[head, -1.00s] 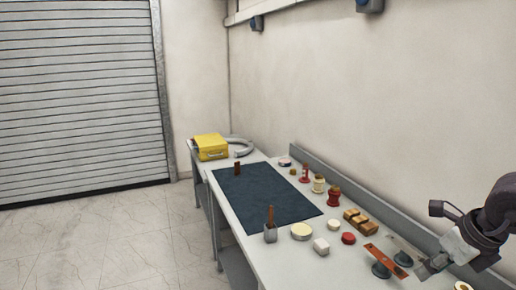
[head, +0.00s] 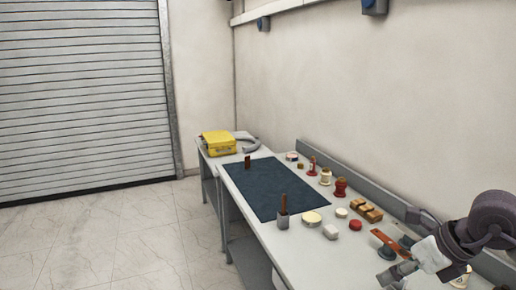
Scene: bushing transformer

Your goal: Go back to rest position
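My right gripper (head: 408,246) is at the lower right, above the near end of the workbench (head: 302,262). Its two fingers are spread apart, and I see nothing held between them. A red-brown bar (head: 386,242) on dark round supports lies on the bench close to the fingers and is partly hidden by them. I cannot tell whether the fingers touch it. My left gripper is not in view.
A dark mat (head: 262,190) covers much of the bench, with a small brown block (head: 247,161) at its far edge. A grey cup with a brown stick (head: 283,215), wooden blocks (head: 367,211) and a yellow case (head: 217,143) stand around. The floor (head: 130,235) at left is clear.

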